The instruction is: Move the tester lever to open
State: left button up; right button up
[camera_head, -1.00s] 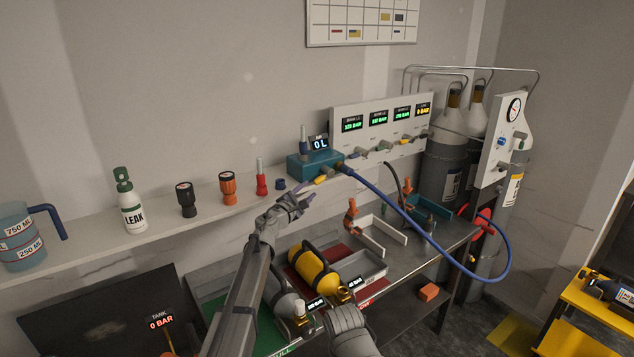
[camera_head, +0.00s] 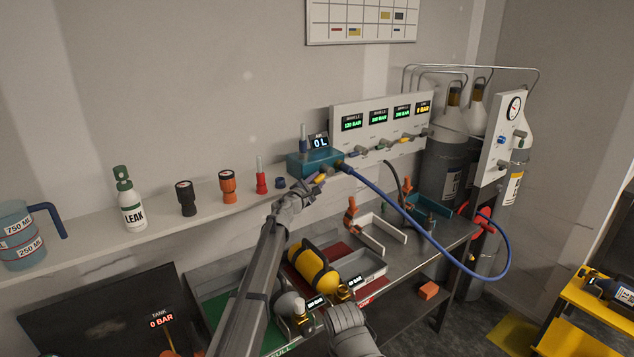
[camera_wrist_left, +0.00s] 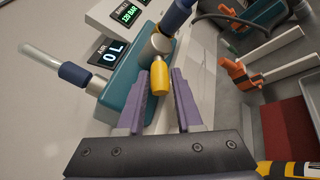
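The tester is a teal box (camera_head: 303,163) on the shelf, with a small display reading 0 L and a blue hose at its right end. Its yellow lever (camera_head: 321,178) sticks out from the front. In the left wrist view the yellow lever (camera_wrist_left: 160,78) hangs from a round metal hub on the teal box (camera_wrist_left: 126,84). My left gripper (camera_head: 306,187) is at the lever. In the left wrist view its two purple fingers (camera_wrist_left: 165,95) are apart, with the lever's end between them. Contact cannot be told.
The blue hose (camera_head: 410,213) loops from the tester over the bench to the right. A panel with several gauges and levers (camera_head: 381,125) stands right of the tester. A yellow cylinder (camera_head: 313,266) lies below.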

pick_arm(q)
grip_shut()
jog(key=shift+f, duration=0.1)
jog(key=shift+f+b, duration=0.2)
jog(key=shift+b, duration=0.25)
jog(key=t+b, duration=0.1)
jog(key=b, duration=0.1)
jog(key=f+n+t+b, duration=0.1)
jog(key=b, duration=0.2)
jog(key=n+t+h+b, duration=0.1)
jog(key=b, duration=0.2)
jog(key=shift+w+d+f, duration=0.25)
jog(key=shift+d, duration=0.15)
jog(key=shift+o, duration=1)
grip_release()
